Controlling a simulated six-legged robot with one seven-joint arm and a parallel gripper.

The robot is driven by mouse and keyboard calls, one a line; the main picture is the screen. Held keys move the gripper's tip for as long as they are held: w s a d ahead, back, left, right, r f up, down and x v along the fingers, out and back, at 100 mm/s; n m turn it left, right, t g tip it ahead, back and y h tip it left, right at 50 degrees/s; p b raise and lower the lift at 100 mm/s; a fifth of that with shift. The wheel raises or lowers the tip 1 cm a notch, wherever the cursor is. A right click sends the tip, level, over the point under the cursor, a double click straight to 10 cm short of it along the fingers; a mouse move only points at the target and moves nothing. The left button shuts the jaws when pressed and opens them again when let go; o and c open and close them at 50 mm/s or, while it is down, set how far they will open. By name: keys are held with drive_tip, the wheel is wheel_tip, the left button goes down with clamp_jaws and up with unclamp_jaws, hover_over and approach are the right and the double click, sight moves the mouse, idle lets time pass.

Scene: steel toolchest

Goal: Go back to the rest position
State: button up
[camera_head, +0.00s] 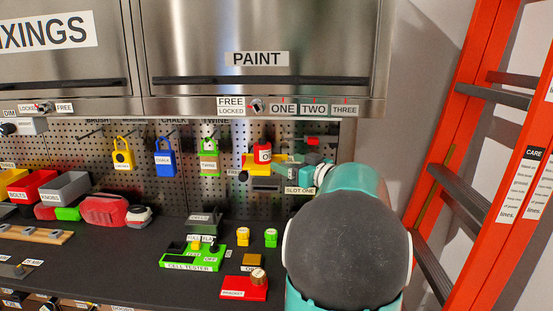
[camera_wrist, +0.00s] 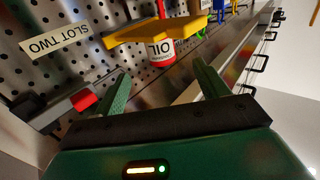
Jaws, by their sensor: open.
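My gripper (camera_wrist: 163,88) is open in the wrist view, its two green fingers spread apart with nothing between them. In the head view my gripper (camera_head: 287,167) is close to the pegboard, just right of the red oil can (camera_head: 264,153), and partly hidden by my arm. The oil can, with a white OIL label, also shows beyond the fingertips in the wrist view (camera_wrist: 161,51). It is at a yellow holder (camera_head: 251,166) on the board; the wrist view also shows this holder (camera_wrist: 150,31). Whether a fingertip touches the holder I cannot tell.
The steel cabinet (camera_head: 256,110) overhangs the pegboard. An orange ladder (camera_head: 470,110) stands at the right. Below, the dark bench holds a green cell tester (camera_head: 190,262) and a red bracket block (camera_head: 243,289). Yellow, blue and green tagged items hang left of the can.

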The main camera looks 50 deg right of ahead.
drive_tip(key=s, duration=0.3)
drive_tip(key=shift+s+a, duration=0.15)
drive_tip(key=shift+s, duration=0.25)
drive_tip(key=w+a+r+m+h, duration=0.3)
drive_tip(key=w+a+r+h, duration=0.15)
drive_tip(key=a, duration=0.35)
drive_tip(key=a+f+m+g+h, duration=0.1)
drive_tip(key=a+f+g+h, duration=0.2)
drive_tip(key=a, duration=0.6)
drive_tip(key=s+a+f+n+g+y, duration=0.1)
drive_tip(key=s+a+f+g+y, duration=0.2)
drive_tip(key=a, duration=0.6)
drive_tip(key=s+a+f+n+g+y, duration=0.2)
drive_tip(key=s+a+f+g, duration=0.1)
drive_tip(key=s+a+f, duration=0.4)
drive_tip(key=s+a+f+n+g+y, duration=0.1)
drive_tip(key=s+a+f+g+y, duration=0.2)
drive_tip(key=s+a+f, duration=0.3)
drive_tip(key=a, duration=0.5)
drive_tip(key=shift+a+n+y, duration=0.35)
drive_tip(key=shift+a+n, duration=0.05)
